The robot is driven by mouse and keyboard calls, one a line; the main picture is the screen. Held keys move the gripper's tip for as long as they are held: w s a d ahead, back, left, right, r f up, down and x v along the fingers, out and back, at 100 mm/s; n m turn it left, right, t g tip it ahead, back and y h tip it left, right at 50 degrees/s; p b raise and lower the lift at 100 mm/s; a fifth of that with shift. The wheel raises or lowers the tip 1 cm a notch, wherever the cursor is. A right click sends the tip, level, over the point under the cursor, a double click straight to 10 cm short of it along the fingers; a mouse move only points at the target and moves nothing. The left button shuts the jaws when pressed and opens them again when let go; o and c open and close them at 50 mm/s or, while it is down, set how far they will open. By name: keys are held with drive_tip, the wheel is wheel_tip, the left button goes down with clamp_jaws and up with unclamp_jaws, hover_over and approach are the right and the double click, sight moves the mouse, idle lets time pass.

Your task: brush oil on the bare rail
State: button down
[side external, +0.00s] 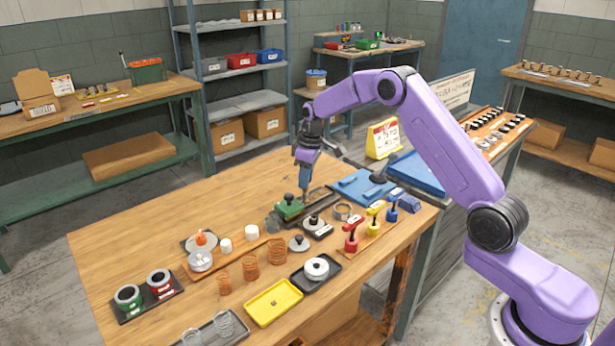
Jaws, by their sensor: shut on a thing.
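My gripper (304,185) points down over the far middle of the wooden table (150,240). It is shut on a slim, bluish upright thing, too small here to identify for certain as a brush. Its lower end is close to a dark rail-like strip (322,209); I cannot tell whether they touch. A green block with a dark knob (289,208) sits at the strip's left end, just below my gripper. Any oil on the strip is too small to make out.
Right of my gripper lie a blue tray (362,187) and red, yellow and blue upright tools (376,215). In front are copper coils (250,265), a yellow tray (273,302), a black tray (316,272) and spools (145,291).

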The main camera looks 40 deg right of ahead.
drive_tip(key=shift+a, duration=0.85)
drive_tip(key=shift+d, duration=1)
drive_tip(key=shift+d, duration=0.1)
drive_tip(key=shift+d, duration=0.9)
drive_tip(key=shift+d, duration=0.1)
drive_tip(key=shift+d, duration=0.7)
drive_tip(key=shift+d, duration=0.1)
drive_tip(key=shift+d, duration=2.45)
